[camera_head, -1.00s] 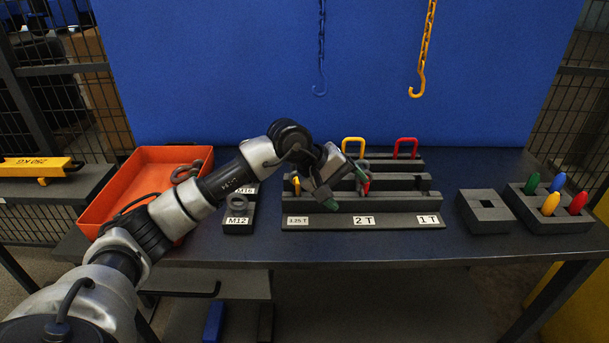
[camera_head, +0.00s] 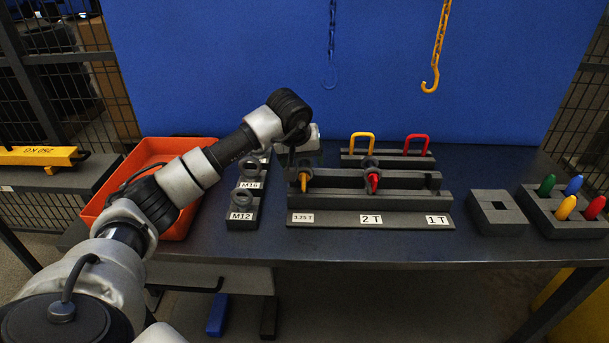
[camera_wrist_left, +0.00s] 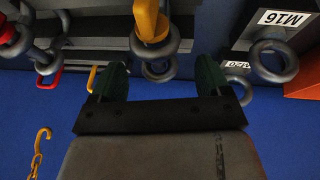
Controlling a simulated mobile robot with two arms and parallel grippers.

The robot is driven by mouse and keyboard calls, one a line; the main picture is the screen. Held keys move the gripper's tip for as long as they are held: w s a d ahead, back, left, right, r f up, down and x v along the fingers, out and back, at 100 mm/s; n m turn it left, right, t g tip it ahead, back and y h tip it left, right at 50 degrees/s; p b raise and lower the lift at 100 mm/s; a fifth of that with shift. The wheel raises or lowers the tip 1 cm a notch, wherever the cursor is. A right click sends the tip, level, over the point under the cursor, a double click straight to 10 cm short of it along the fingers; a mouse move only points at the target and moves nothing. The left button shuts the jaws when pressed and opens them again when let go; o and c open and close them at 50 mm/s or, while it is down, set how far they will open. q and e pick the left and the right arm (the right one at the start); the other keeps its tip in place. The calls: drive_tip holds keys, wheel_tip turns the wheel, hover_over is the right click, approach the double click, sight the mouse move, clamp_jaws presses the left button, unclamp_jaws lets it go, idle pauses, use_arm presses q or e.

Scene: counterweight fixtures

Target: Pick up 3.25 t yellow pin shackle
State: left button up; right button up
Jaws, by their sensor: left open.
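The yellow pin shackle (camera_head: 304,180) sits in the rack behind the 3.25 T label, its yellow pin facing front. In the left wrist view its yellow pin (camera_wrist_left: 147,20) and grey body show just beyond the fingertips, roughly between them. My left gripper (camera_wrist_left: 161,76) is open with green fingers and nothing between them. In the head view the wrist covers the shackle's upper part, and the fingers are hard to make out. A red pin shackle (camera_head: 373,182) sits in the 2 T place. My right gripper is in neither view.
Yellow (camera_head: 362,137) and red (camera_head: 416,139) loops stand at the rack's back. Eye rings (camera_head: 243,198) on labelled blocks and an orange tray (camera_head: 190,222) lie left. A yellow hook (camera_head: 430,82) hangs behind.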

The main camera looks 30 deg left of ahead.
sight(304, 163)
use_arm(q)
drive_tip(key=x, duration=0.3)
drive_tip(key=shift+d+f, duration=0.1)
drive_tip(key=shift+f, duration=0.05)
drive_tip(key=shift+c, duration=0.2)
drive_tip(key=c, duration=1.2)
